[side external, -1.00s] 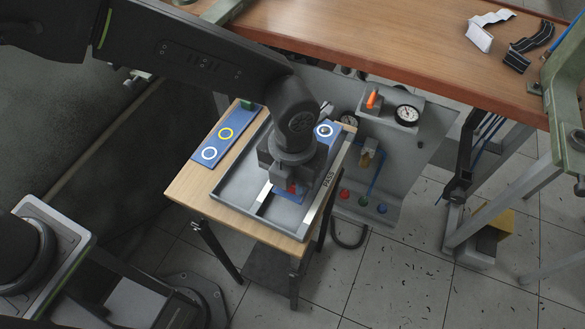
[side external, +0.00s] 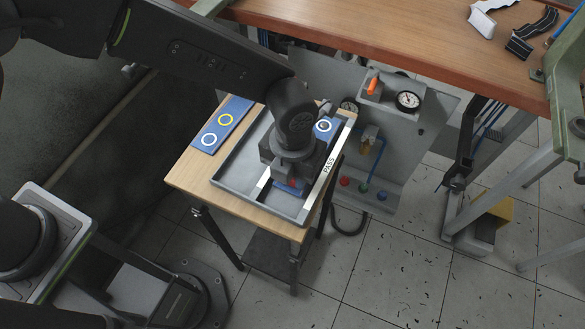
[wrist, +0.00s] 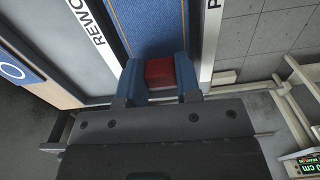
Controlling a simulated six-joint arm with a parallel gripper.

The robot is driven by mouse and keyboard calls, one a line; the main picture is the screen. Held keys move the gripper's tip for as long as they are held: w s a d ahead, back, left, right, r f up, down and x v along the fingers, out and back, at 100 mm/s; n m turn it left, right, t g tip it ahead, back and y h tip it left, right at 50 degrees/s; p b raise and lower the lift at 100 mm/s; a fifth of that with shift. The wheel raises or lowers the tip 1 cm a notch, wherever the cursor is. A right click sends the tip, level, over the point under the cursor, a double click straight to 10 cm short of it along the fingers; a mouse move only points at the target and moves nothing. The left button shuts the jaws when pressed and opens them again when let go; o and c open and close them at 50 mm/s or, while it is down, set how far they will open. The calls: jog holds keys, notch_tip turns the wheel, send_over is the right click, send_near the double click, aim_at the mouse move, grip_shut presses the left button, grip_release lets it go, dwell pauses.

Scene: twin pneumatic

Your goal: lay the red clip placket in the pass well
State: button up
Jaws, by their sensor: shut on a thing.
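My gripper (wrist: 161,82) is shut on the red clip (wrist: 160,72) at the near end of a blue placket. The blue placket (wrist: 150,25) stretches away from the fingers in the wrist view, lengthwise between the REWORK strip and the PASS strip. In the side view its far end, with a white ring (side external: 324,126), shows beyond my gripper. The pass well is the right-hand compartment of the grey tray (side external: 232,178). The placket is inside its outline, low; I cannot tell whether it touches the floor. My wrist hides its middle.
The tray stands on a small wooden table (side external: 190,178). Another blue placket (side external: 222,126) with a yellow and a white ring lies left of the tray. A grey panel with gauge (side external: 407,101) and coloured knobs stands close on the right. The tray's left compartment looks empty.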

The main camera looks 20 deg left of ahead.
jog(key=shift+f, duration=0.35)
jog(key=o, duration=1)
notch_tip(320, 180, up, 14)
jog(key=w+a+r+n+t, duration=0.1)
jog(key=a+r+n, duration=0.5)
jog(key=a+n, duration=0.15)
jog(key=s+a+r+n+t+h, duration=0.1)
jog(key=a+r+n, duration=0.1)
jog(key=a+n, duration=0.35)
jog(key=s+a+r+n, duration=0.2)
jog(key=a+n, duration=0.2)
jog(key=a, duration=0.2)
jog(key=s+a+n+t, duration=0.1)
jog(key=s+a+n, duration=0.2)
jog(key=n, duration=0.3)
jog(key=s+a+f+n+t, duration=0.1)
jog(key=s+a+n, duration=0.2)
jog(key=a+n, duration=0.2)
jog(key=s+a+n+t+y, duration=0.1)
jog(key=s+a+n, duration=0.3)
jog(key=n, duration=0.4)
jog(key=shift+a+f+t, duration=0.2)
jog(key=shift+a+t, duration=0.05)
jog(key=shift+t, duration=0.05)
